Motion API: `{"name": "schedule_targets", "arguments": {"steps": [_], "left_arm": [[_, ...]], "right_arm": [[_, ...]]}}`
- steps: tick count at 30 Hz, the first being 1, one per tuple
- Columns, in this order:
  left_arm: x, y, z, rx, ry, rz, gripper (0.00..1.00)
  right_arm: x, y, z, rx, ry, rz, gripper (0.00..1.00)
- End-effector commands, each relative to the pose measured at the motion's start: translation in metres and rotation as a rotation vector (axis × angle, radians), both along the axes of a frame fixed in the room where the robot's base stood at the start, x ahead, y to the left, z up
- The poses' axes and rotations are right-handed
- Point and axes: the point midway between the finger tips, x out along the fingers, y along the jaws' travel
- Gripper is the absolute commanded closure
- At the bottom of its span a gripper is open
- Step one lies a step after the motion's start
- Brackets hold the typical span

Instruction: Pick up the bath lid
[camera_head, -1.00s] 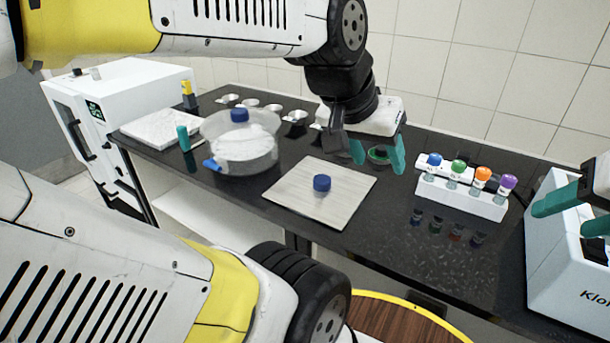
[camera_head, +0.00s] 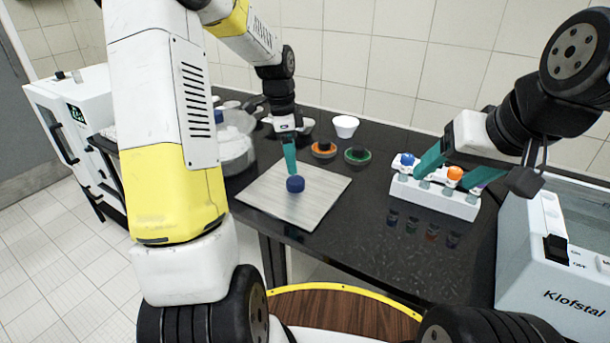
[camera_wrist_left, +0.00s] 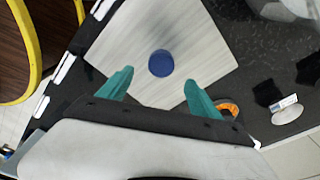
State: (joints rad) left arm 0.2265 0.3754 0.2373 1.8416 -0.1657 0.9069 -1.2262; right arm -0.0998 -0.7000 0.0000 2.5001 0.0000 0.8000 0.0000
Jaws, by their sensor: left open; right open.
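The bath lid (camera_head: 258,195) appears to be the flat pale square plate with a round blue knob (camera_head: 295,184) at its middle. It lies on the black bench and also shows in the left wrist view (camera_wrist_left: 205,45). My left gripper (camera_head: 290,160) is above the plate, pointing down near the knob. In the left wrist view it (camera_wrist_left: 160,88) is open, with the knob just beyond its teal fingertips and roughly between them, apparently not gripped. My right gripper (camera_head: 458,170) is open over the vial rack, its fingers partly hiding the capped vials.
The white rack (camera_head: 435,199) holds vials with coloured caps. A white Klofstal box (camera_head: 540,270) stands at the right. A clear round vessel (camera_head: 236,145), a white cup (camera_head: 345,126) and orange-ringed (camera_head: 324,149) and green-ringed (camera_head: 357,155) pieces surround the plate. The bench between plate and rack is clear.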

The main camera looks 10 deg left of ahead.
Motion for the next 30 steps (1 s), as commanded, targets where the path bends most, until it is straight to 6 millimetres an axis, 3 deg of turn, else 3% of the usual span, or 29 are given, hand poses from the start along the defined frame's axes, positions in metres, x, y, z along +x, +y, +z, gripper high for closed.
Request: {"name": "schedule_targets", "arguments": {"steps": [18, 26, 30], "left_arm": [[0.004, -0.006, -0.076, -0.001, 0.005, -0.014, 0.26], [0.005, -0.007, -0.080, -0.001, 0.002, -0.013, 0.26], [0.005, -0.007, -0.079, -0.002, 0.002, -0.012, 0.50]], "right_arm": [[0.000, 0.000, 0.000, 0.000, 0.000, 0.000, 0.30], [0.000, 0.000, 0.000, 0.000, 0.000, 0.000, 0.30], [0.000, 0.000, 0.000, 0.000, 0.000, 0.000, 0.30]]}}
